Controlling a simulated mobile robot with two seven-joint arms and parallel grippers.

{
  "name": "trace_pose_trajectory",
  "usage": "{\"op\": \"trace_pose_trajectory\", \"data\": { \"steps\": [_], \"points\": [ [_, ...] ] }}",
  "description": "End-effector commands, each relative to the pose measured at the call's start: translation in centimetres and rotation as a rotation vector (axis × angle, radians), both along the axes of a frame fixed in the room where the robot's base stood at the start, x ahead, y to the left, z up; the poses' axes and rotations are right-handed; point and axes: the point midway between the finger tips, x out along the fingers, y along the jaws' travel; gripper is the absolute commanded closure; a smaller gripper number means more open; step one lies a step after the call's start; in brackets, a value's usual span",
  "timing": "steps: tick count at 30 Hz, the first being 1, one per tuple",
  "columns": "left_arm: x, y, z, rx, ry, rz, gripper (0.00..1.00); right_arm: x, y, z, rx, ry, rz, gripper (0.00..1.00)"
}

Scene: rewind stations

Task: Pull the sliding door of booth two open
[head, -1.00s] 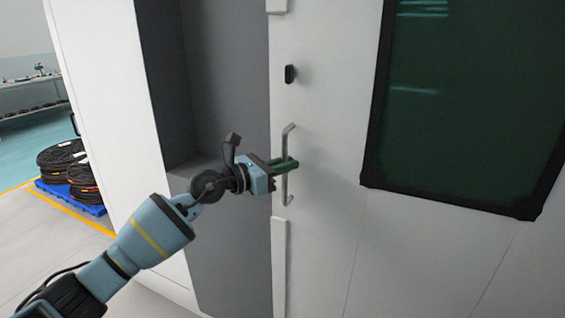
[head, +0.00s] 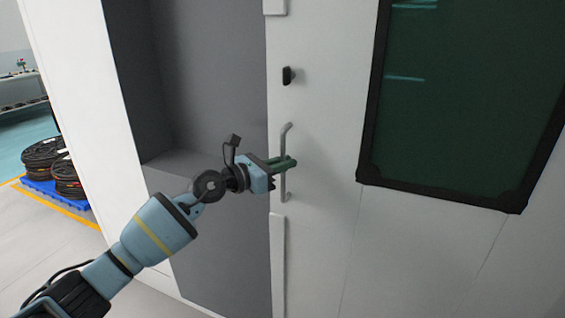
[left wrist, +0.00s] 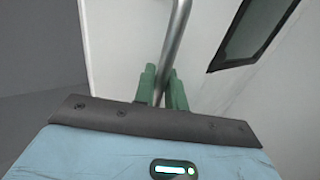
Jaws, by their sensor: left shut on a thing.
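The sliding door (head: 325,225) is a white panel with a dark green window (head: 460,100) in a black frame. A vertical grey bar handle (head: 282,142) is fixed near its left edge; the handle also shows in the left wrist view (left wrist: 177,38). My left gripper (head: 292,163) has its green fingers shut around the middle of the bar. In the left wrist view the fingers (left wrist: 162,88) stand on either side of it. The door stands partly open, with a dark grey opening (head: 205,90) to its left. No booth number shows. My right gripper is not in view.
A white booth wall (head: 80,90) borders the opening on the left. A small black latch (head: 288,76) sits above the handle. Black spools (head: 45,158) stand on a blue pallet (head: 48,192) at far left. Pale floor lies clear at lower left.

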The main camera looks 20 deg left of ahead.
Motion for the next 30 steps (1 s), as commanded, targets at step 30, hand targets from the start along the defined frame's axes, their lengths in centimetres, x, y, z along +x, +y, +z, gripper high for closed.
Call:
{"op": "trace_pose_trajectory", "data": {
  "steps": [30],
  "points": [
    [-0.08,0.16,-0.06,0.001,0.000,0.002,0.70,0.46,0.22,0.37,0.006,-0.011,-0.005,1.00]
  ]
}}
